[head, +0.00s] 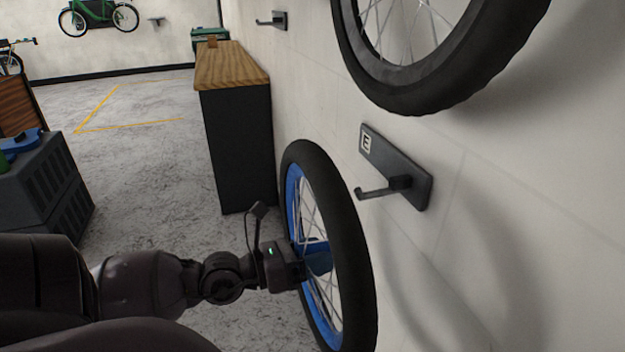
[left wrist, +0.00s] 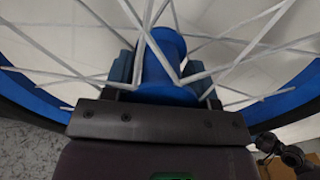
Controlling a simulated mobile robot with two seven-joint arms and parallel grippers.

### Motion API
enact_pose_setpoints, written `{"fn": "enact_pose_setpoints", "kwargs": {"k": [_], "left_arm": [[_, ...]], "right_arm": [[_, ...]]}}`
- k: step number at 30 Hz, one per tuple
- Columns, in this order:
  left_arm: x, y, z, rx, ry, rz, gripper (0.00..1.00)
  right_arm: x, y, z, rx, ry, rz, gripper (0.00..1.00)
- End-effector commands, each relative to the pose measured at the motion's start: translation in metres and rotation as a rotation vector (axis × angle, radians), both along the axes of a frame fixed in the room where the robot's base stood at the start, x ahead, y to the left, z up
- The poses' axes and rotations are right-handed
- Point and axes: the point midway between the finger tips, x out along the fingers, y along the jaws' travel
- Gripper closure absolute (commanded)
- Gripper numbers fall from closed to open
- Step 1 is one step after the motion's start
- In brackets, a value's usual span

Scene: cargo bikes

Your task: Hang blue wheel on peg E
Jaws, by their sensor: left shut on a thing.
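The blue wheel (head: 352,243) has a black tyre, a blue rim and white spokes. It stands upright in the head view, beside the wall and just left of peg E. My left gripper (head: 318,258) is shut on its blue hub, which fills the middle of the left wrist view (left wrist: 165,65). Peg E (head: 385,189) is a dark hook on a wall plate marked E. No wheel hangs on it; the blue wheel's tyre is apart from the hook in the picture. My right gripper is not in view.
Another black-tyred wheel (head: 440,88) hangs on the wall above peg E. An empty hook (head: 272,21) sits farther along the wall. A wood-topped cabinet (head: 232,66) stands against the wall behind the blue wheel. Dark crates (head: 45,190) stand at left. Open floor lies between.

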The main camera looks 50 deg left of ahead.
Motion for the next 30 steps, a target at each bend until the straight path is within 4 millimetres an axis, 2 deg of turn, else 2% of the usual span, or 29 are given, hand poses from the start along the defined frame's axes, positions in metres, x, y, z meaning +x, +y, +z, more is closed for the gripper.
{"fn": "enact_pose_setpoints", "kwargs": {"k": [30], "left_arm": [[0.039, -0.016, -0.001, -0.001, -0.008, -0.001, 1.00]], "right_arm": [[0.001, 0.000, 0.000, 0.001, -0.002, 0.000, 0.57]]}}
